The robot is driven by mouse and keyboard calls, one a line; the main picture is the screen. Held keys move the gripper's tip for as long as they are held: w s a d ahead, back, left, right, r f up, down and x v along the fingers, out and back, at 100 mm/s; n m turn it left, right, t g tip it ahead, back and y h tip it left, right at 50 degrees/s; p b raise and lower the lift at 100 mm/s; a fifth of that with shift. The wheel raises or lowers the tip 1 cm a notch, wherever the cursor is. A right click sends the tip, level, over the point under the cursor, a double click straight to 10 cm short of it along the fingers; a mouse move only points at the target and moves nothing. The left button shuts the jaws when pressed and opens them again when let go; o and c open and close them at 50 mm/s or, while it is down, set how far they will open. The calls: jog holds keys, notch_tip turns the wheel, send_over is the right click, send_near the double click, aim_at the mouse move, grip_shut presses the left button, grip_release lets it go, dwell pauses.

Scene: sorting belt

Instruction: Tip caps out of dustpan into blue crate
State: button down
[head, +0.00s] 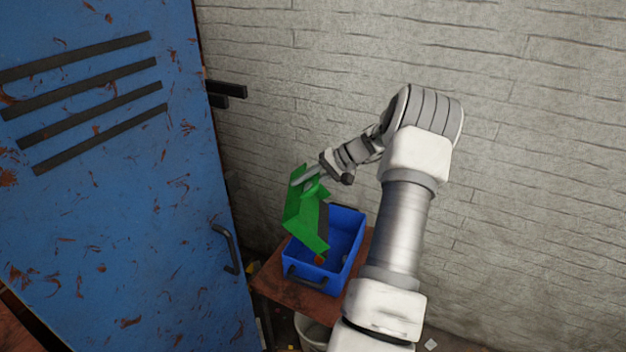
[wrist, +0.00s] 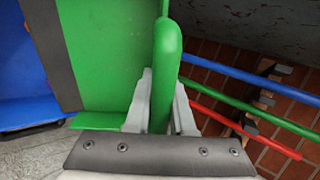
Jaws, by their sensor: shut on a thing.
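My gripper (head: 318,174) is shut on the handle of the green dustpan (head: 303,222). In the wrist view, the grey fingers (wrist: 160,112) clasp the green handle (wrist: 167,60) from both sides. The dustpan hangs steeply tilted over the near left part of the blue crate (head: 305,277), its dark-edged lip low and towards the crate. An orange cap (head: 319,260) shows inside the crate near the lip, with a small pale spot beside it. The dustpan hides part of the crate's inside. The crate also shows at the left of the wrist view (wrist: 22,95).
The crate stands on a rusty brown table (head: 282,288). A blue locker (head: 110,180) rises close on the left. A white bucket (head: 314,334) is below, with small bits on the floor. Blue, green and red poles (wrist: 250,104) cross the wrist view's right side.

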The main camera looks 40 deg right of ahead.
jog(key=w+a+f+g+h+p, duration=0.7)
jog(key=w+a+f+g, duration=0.1)
jog(key=w+a, duration=0.15)
jog(key=shift+s+d+r+p, duration=0.15)
jog(key=shift+r+p, duration=0.45)
jog(key=shift+r, duration=0.85)
jog(key=shift+w+d+r+p, duration=0.1)
jog(key=shift+d+r+p, duration=0.35)
jog(key=shift+r, duration=1)
jog(key=shift+a, duration=0.2)
jog(key=shift+s, duration=0.2)
